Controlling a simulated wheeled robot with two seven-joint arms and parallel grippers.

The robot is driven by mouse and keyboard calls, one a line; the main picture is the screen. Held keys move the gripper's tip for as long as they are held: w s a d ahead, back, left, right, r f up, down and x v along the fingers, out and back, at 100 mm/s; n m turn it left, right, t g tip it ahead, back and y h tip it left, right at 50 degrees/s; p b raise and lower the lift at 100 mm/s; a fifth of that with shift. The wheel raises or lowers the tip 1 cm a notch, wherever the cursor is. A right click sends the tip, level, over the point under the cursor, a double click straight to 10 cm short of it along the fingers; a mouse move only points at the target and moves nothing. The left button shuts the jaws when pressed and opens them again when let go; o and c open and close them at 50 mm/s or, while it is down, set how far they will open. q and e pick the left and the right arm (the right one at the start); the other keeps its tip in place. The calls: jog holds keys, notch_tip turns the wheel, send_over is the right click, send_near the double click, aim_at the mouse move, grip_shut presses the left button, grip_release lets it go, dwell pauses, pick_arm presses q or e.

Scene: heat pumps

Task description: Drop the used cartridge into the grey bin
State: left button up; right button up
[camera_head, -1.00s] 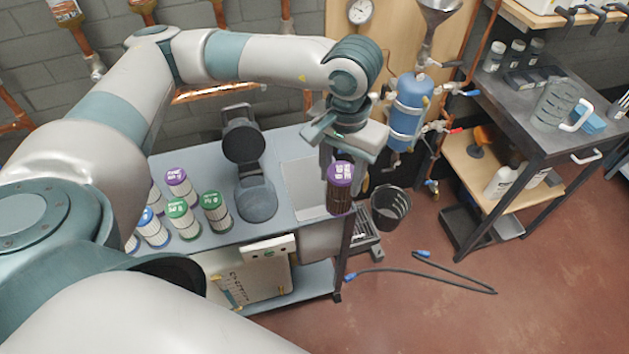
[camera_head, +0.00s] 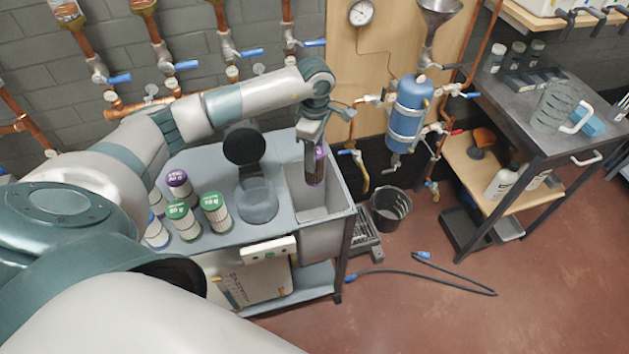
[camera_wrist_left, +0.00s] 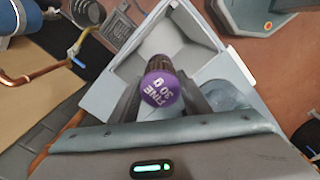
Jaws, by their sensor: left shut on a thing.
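The used cartridge (camera_head: 317,168) has a brown, dirty body and a purple cap. In the left wrist view its purple cap (camera_wrist_left: 162,88) reads "FINE 30". My left gripper (camera_head: 309,146) is shut on it and holds it roughly upright. The grey bin (camera_head: 321,238) is an open box at the right end of the grey bench. The cartridge hangs over the bin's mouth; I cannot tell whether its lower end is below the rim. The wrist view shows the bin's pale inner walls (camera_wrist_left: 110,88) around the cartridge. My right gripper is not in view.
Several clean cartridges with purple, green and blue caps (camera_head: 216,213) stand on the bench's left. A housing with a round black lid (camera_head: 245,146) stands beside the bin. A dark bucket (camera_head: 390,208) is on the floor at right. A blue tank (camera_head: 410,108) hangs on the wall.

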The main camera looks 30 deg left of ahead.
pick_arm(q)
jog(key=shift+a+f+n, duration=0.35)
jog(key=shift+a+n, duration=0.05)
jog(key=shift+a, duration=0.05)
jog(key=shift+f, duration=0.15)
jog(key=shift+f+b, duration=1.05)
jog(key=shift+f, duration=0.7)
jog(key=shift+f+b, duration=0.45)
jog(key=shift+f, duration=0.6)
jog(key=o, duration=1.5)
jog(key=shift+o, duration=0.2)
jog(key=shift+r, duration=0.1)
